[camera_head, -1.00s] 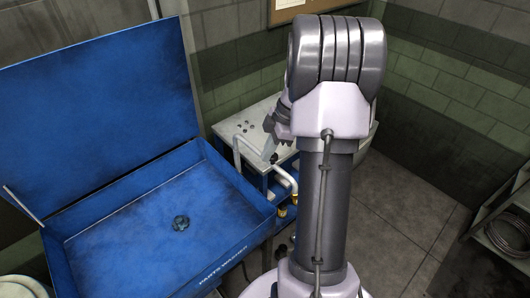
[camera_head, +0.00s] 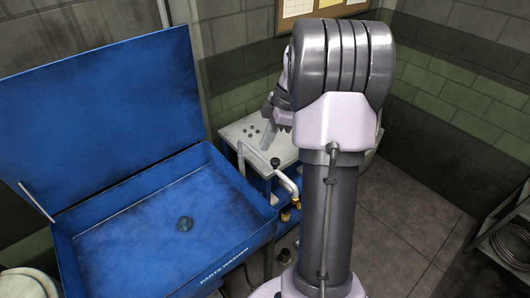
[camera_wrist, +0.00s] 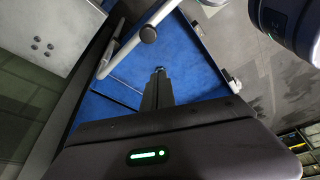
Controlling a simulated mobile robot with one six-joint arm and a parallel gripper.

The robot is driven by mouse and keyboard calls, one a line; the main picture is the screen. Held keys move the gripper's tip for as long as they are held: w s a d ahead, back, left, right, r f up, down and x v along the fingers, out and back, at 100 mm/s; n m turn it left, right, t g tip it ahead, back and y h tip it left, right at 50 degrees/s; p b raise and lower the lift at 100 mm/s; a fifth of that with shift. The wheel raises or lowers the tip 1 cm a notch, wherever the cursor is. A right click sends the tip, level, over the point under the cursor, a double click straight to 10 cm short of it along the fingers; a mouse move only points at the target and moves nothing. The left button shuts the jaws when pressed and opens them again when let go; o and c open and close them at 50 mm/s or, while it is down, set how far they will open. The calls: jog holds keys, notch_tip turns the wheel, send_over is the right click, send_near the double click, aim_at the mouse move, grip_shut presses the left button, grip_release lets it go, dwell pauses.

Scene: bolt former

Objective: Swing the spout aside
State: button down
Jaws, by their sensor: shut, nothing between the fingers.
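The spout (camera_head: 287,183) is a pale bent pipe with a black knob, standing at the right rim of the blue parts washer (camera_head: 262,212). Its free end bends down over the washer's right side. In the wrist view the spout (camera_wrist: 125,52) crosses the upper left, with a round grey cap beside it, over the blue washer. My gripper (camera_head: 267,138) is just above and left of the knob in the head view. In the wrist view my gripper (camera_wrist: 159,72) is shut and empty, its fingertips apart from the pipe in the picture. Part of the spout is hidden behind my arm in the head view.
The washer's lid (camera_head: 100,110) stands open at the left. A pale table (camera_head: 248,128) with several small round dark spots stands behind the spout. Brass fittings (camera_head: 287,214) sit below the pipe. The floor (camera_head: 400,235) to the right is clear.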

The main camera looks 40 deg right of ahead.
jog(key=v, duration=0.2)
jog(key=shift+r, duration=0.45)
jog(key=shift+a, duration=0.1)
